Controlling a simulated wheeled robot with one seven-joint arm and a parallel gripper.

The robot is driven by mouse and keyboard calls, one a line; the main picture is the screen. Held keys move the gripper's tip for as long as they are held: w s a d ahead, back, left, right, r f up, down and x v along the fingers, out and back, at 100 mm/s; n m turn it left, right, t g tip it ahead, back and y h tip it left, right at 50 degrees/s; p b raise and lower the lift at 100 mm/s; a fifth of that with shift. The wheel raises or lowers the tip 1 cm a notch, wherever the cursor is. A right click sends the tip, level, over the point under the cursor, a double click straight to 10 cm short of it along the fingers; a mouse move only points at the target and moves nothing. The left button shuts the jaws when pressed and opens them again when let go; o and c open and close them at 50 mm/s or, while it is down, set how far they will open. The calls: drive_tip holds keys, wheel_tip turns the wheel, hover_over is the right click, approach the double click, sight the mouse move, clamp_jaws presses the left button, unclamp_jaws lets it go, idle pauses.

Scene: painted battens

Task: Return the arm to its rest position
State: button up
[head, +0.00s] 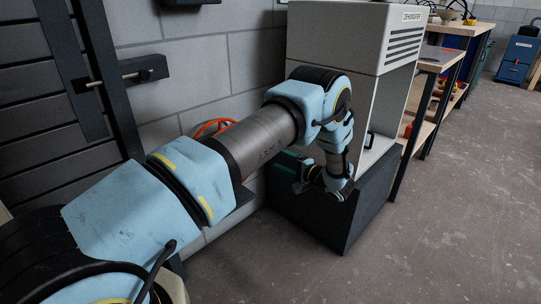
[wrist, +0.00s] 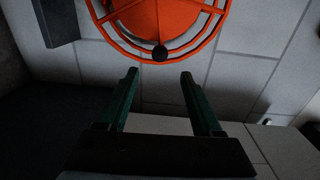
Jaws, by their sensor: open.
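My gripper (wrist: 159,76) is open and empty in the wrist view, its two green fingers spread apart. Nothing is between the fingers. In the head view my blue and grey arm stretches from the lower left to the middle, with its wrist bent down in front of the dehumidifier cabinet (head: 340,38). The gripper (head: 296,187) is small and partly hidden there. Part of the orange wheel (head: 213,125) shows behind my arm.
The cabinet stands on a dark base (head: 325,215) close to my wrist. A slatted dark panel with a bolt (head: 122,77) is at the left. A wooden workbench (head: 455,50) with shelves is at the right. The concrete floor (head: 440,220) at the right front is clear.

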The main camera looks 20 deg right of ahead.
drive_tip(key=shift+v, duration=1.1)
